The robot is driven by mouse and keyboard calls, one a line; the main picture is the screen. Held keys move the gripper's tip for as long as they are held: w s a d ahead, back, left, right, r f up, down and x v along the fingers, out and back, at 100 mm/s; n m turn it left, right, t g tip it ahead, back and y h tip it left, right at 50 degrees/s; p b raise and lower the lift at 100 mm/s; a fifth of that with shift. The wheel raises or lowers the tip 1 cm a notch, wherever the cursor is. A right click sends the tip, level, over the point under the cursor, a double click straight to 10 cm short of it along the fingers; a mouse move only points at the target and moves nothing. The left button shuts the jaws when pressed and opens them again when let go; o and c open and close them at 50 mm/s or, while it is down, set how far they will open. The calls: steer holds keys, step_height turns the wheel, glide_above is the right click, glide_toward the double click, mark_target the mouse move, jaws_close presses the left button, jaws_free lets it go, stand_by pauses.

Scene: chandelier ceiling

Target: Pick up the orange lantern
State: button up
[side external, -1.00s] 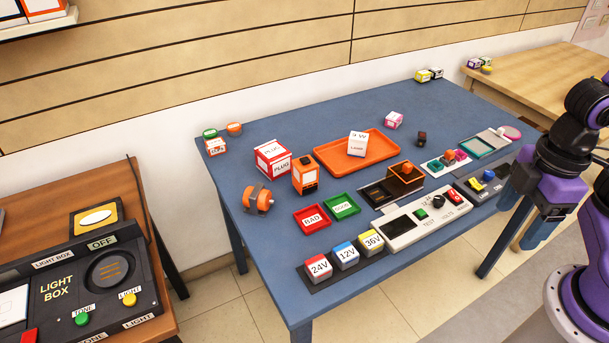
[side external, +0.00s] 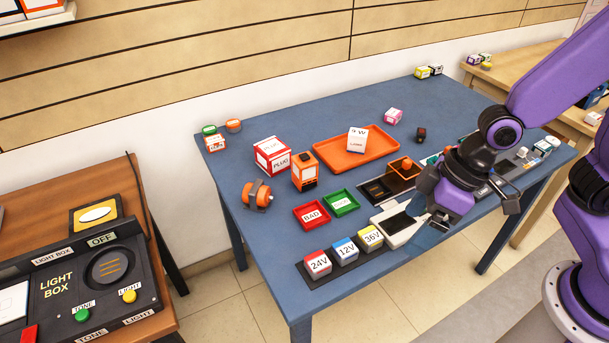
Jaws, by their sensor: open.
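An upright orange box-shaped thing with a pale front panel and black marks near its base, which looks like the orange lantern (side external: 304,172), stands on the blue table (side external: 270,145) left of its middle. My gripper (side external: 462,203) is over the right part of the table, well to the right of the lantern and apart from it. Its fingers are spread and nothing shows between them. My gripper and arm hide part of the grey test panel and the small items behind it.
A red-and-white PLUG box (side external: 271,156) stands just left of the lantern, and an orange tray (side external: 378,150) with a white lamp box (side external: 357,140) lies to its right. An orange-and-grey round item (side external: 258,195), a red tray (side external: 311,215) and a green tray (side external: 341,202) are close in front.

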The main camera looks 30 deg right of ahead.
steer(key=w+a+f+m+t, duration=0.2)
steer(key=w+a+f, duration=0.15)
steer(key=w, duration=0.25)
steer(key=m+t+h, duration=0.4)
steer(key=m+t, duration=0.3)
steer(key=t, duration=0.4)
glide_toward(302, 155)
steer(key=w, duration=0.1)
steer(key=w+d+f, duration=0.1)
steer(key=w, duration=0.1)
steer(key=w+f, duration=0.1)
steer(key=w, duration=0.1)
steer(key=shift+w+d+f, duration=0.1)
steer(key=shift+d, duration=0.05)
steer(key=shift+a+x, duration=0.2)
steer(key=shift+x, duration=1.3)
steer(key=shift+a+x, duration=0.15)
steer(key=shift+x, duration=1.35)
